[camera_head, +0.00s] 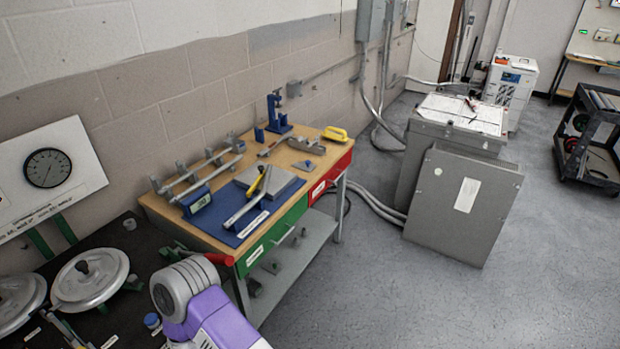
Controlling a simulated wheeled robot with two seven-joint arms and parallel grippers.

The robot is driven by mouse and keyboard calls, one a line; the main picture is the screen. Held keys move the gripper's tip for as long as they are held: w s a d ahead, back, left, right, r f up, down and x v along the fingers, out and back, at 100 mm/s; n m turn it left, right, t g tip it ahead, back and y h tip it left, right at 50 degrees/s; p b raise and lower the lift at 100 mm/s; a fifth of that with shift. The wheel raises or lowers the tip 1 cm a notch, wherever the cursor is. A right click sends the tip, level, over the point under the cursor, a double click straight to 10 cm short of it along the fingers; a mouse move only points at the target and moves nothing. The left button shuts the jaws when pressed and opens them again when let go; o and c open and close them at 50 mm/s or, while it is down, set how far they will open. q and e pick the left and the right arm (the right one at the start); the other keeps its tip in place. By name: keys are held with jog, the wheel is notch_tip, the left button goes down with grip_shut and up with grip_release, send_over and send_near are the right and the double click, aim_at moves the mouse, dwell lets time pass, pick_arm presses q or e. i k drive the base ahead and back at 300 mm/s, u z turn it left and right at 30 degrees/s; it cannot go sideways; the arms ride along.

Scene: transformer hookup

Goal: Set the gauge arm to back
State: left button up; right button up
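A round black-faced dial gauge (48,168) sits on a white board (70,145) at the left. I cannot tell for sure which part is the gauge arm. A lever with a red grip (219,259) sticks out at the near left corner of the workbench (160,208); its grey part lies to the left. A small digital readout (196,200) rests by a blue mat (226,236) on the bench. A purple and grey link of one of my arms shows at the bottom. Neither of my grippers is in the picture.
Two round handwheels (92,278) (16,302) stand on the dark table at the lower left. The bench also bears a grey plate (284,184), a blue press (277,116) and a yellow-handled tool (336,133). A grey cabinet (461,207) stands right. The right foreground floor is clear.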

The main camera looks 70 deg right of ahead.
aim_at(261, 168)
jog(key=z, duration=3)
jog(key=i, duration=2.45)
jog(key=u, duration=1.05)
